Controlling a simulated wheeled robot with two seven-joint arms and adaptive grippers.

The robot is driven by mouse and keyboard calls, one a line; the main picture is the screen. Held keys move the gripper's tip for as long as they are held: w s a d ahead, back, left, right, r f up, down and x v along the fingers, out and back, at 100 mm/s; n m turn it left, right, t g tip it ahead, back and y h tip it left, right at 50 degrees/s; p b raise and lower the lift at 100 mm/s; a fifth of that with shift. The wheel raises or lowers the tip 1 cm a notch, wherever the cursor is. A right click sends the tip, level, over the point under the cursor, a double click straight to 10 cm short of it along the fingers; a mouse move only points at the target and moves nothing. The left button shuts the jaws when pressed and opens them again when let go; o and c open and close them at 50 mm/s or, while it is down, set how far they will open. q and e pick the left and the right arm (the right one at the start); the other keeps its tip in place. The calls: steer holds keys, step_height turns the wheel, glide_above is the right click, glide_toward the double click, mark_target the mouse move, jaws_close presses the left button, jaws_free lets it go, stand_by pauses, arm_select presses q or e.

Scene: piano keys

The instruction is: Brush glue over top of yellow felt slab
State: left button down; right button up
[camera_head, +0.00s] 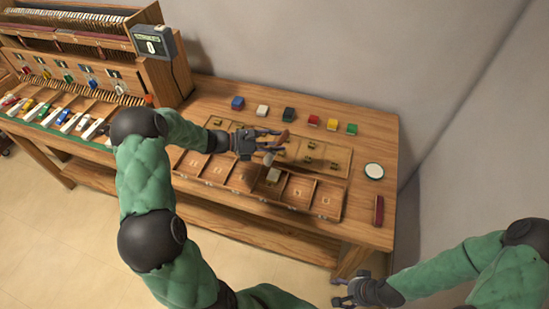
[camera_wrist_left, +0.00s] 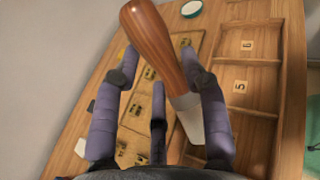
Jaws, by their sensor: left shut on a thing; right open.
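My left gripper (camera_head: 270,141) is above the middle of the table, shut on a brush. The brush's wooden handle (camera_wrist_left: 152,42) and pale, flat tip (camera_wrist_left: 190,118) show in the left wrist view, the tip angled away from the handle. The yellow slab (camera_head: 332,124) stands at the table's back, between a red and a green one, to the right of the left gripper and apart from it. A round, pale-topped dish with a green rim (camera_head: 374,170), perhaps the glue, is at the right; it also shows in the left wrist view (camera_wrist_left: 191,9). My right gripper (camera_head: 350,290) is open and empty.
Blue, white, black, red (camera_head: 313,121) and green (camera_head: 352,129) slabs line the back. A dark red bar (camera_head: 378,210) lies at the right. A piano-key mechanism (camera_head: 75,70) stands left.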

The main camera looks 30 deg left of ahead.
arm_select(q)
steer(key=shift+w+d+f+t+h+b, duration=0.1)
steer(key=shift+d+f+t+h+b, duration=0.35)
steer(key=shift+b, duration=0.7)
steer(key=shift+w+d+f+b, duration=0.2)
steer(key=shift+d+f+b, duration=0.2)
steer(key=shift+b, duration=0.45)
steer(key=shift+r+h, duration=0.15)
steer(key=shift+h, duration=0.2)
